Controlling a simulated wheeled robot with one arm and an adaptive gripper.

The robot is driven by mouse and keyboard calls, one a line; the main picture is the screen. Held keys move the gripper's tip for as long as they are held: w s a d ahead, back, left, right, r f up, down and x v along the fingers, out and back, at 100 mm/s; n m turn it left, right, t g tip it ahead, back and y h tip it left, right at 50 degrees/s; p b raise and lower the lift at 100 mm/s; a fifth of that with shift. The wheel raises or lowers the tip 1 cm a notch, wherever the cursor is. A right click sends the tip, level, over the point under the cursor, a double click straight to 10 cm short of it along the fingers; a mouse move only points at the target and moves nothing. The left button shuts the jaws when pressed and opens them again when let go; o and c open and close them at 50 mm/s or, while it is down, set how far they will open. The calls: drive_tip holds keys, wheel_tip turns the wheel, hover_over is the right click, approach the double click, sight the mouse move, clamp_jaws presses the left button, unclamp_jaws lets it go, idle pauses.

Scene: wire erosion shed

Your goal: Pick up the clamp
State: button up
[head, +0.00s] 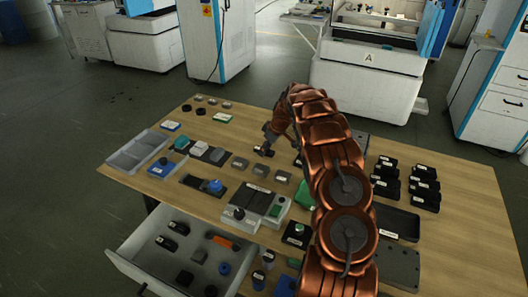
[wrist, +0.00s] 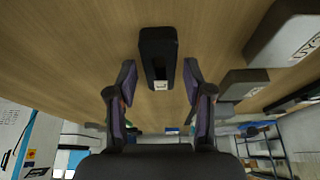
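A dark block with a small white label (wrist: 158,55) lies on the wooden table in the wrist view, and I take it to be the clamp, though its shape is not clear. My gripper (wrist: 158,80) is open. Its two fingers stand to the left and right of the block's near end, with a gap visible on each side. In the head view my gripper (head: 266,142) points down over the middle of the table, with a small dark thing (head: 263,152) just under it. My arm hides part of the table there.
Grey labelled blocks (wrist: 285,40) lie close to the right in the wrist view. The wooden table (head: 300,130) holds trays and many small parts. Black labelled boxes (head: 385,180) stand at right. An open drawer (head: 150,255) sticks out in front.

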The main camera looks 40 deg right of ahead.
clamp_jaws()
drive_tip(key=shift+r, duration=0.1)
idle(0.4)
